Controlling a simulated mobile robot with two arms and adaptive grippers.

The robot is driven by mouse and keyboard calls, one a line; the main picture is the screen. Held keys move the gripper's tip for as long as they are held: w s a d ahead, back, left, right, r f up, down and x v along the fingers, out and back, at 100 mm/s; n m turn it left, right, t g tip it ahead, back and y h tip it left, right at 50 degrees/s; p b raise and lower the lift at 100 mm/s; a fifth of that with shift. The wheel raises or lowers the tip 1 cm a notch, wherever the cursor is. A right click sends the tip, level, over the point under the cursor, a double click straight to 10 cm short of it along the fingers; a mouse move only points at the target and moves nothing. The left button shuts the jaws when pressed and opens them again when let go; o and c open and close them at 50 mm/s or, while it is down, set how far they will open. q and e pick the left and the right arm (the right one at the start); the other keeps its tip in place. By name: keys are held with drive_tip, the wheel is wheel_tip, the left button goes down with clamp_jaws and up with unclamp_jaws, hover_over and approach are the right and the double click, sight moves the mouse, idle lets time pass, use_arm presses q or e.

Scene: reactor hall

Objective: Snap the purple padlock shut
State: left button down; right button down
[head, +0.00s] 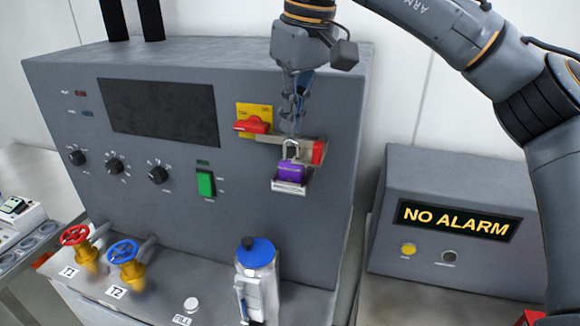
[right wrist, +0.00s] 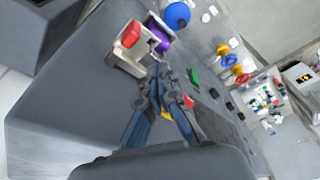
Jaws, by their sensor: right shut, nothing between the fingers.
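The purple padlock (head: 291,170) hangs at the grey cabinet's front, its silver shackle looped up at the metal bracket with a red end. It sits at a small labelled plate (head: 289,188). I cannot tell whether the shackle is fully seated. My right gripper (head: 294,119) points down just above the shackle, shut and empty. In the right wrist view the purple padlock (right wrist: 160,38) is partly hidden behind the bracket, beyond the fingertips of my right gripper (right wrist: 157,70). Whether they touch the shackle is unclear. My left gripper is out of view.
A red switch handle on a yellow plate (head: 253,121) is left of the bracket (head: 318,152). A green rocker switch (head: 205,184) is lower left. A blue-topped canister (head: 258,275) stands below. The NO ALARM box (head: 455,220) is at right.

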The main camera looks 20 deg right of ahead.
drive_tip(key=shift+f+b, duration=0.6)
drive_tip(key=shift+f, duration=0.75)
drive_tip(key=shift+r, duration=0.1)
wheel_tip(320, 180, up, 6)
drive_tip(key=p, duration=0.6)
drive_tip(key=shift+p, duration=0.3)
